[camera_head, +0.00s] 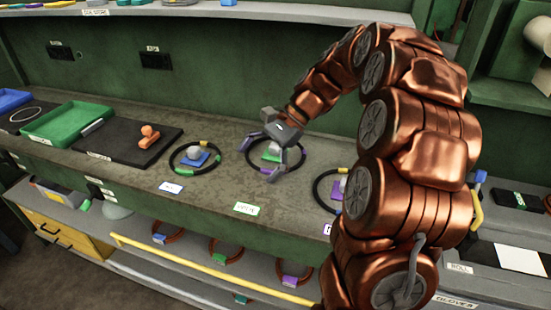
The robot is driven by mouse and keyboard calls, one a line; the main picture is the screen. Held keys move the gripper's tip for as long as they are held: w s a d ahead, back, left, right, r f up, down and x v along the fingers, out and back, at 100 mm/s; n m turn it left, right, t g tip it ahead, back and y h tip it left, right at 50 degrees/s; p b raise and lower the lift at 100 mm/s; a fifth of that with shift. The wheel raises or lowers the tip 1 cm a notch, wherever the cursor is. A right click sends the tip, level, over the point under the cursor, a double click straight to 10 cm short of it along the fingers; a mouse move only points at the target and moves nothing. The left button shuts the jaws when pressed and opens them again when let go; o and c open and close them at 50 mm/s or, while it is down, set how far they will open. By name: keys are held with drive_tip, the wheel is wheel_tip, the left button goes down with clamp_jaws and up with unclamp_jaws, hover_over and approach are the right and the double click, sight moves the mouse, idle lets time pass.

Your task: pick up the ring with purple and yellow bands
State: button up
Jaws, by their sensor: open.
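Three dark rings lie on the grey-green bench, each around a small coloured block with a grey lump. The middle ring (309,165) surrounds a green block (271,156); purple shows at its left and front, near my fingers. The right ring (315,193) shows a yellow band at its top and surrounds a purple block (337,191); my arm hides its right part. The left ring (172,161) has yellow and green bands around a blue block (195,160). My gripper (275,158) is open above the middle ring; I cannot tell whether it touches.
A green tray (42,135) and a black mat with an orange tool (149,136) stand at the left of the bench. More rings hang below its front edge, behind a yellow rail (205,266). A shelf (230,10) runs above the back wall.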

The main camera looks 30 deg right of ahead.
drive_tip(key=w+d+f+m+t+y+b, duration=0.1)
drive_tip(key=w+d+f+m+t, duration=0.15)
drive_tip(key=d, duration=0.45)
drive_tip(key=w+d+f+m+t+y+b, duration=0.1)
drive_tip(key=w+d+m+b, duration=0.15)
drive_tip(key=d, duration=0.45)
drive_tip(key=m+t+b, duration=0.2)
drive_tip(key=m+t, duration=0.2)
drive_tip(key=m, duration=0.2)
approach(306, 154)
drive_tip(key=shift+w+f, duration=0.1)
drive_tip(key=shift+w, duration=0.1)
drive_tip(key=shift+p+x, duration=1.15)
drive_tip(key=shift+x, duration=2.65)
drive_tip(key=shift+w+d, duration=0.1)
drive_tip(key=c, duration=1.6)
